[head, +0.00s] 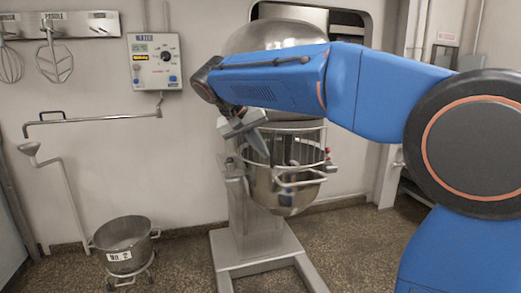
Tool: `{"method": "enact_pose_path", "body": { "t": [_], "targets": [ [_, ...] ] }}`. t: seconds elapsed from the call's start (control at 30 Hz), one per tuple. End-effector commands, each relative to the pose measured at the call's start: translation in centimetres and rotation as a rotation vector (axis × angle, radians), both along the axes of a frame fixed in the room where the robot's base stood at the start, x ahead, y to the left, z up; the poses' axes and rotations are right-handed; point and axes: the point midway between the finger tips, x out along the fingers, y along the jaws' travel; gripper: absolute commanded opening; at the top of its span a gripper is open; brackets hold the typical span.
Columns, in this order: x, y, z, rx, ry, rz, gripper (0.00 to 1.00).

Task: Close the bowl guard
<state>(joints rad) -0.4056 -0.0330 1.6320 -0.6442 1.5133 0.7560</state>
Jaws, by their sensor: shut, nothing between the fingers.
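The bowl guard (309,137) is a wire cage of metal bars above the mixing bowl (262,190) of a steel floor mixer (277,36). My blue arm crosses in front of the mixer's upper part and hides much of it. My gripper (262,152) points down at the left front of the guard, its fingers together and empty. I cannot tell whether it touches the guard. How far the guard is turned open is also hard to tell, as my arm covers part of it.
A water control box (155,61) and a rack with whisks (70,27) hang on the wall at left. A swing pipe (90,119) juts out below. A steel pot (124,236) sits on a low wheeled stand. The mixer's base legs (258,252) spread across the floor.

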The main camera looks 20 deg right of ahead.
Motion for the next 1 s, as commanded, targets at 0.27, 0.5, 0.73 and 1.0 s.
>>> {"method": "enact_pose_path", "body": {
  "t": [0.27, 0.5, 0.73, 1.0],
  "targets": [
    [-1.6, -2.3, 0.1, 0.0, -0.003, 0.094, 0.0],
    [-3.3, -5.6, 0.1, 0.001, -0.004, 0.234, 0.0],
    [-4.3, -8.6, 0.1, -0.001, -0.004, 0.36, 0.0],
    [-5.0, -12.1, 0.1, 0.0, -0.003, 0.498, 0.0]
  ]
}}
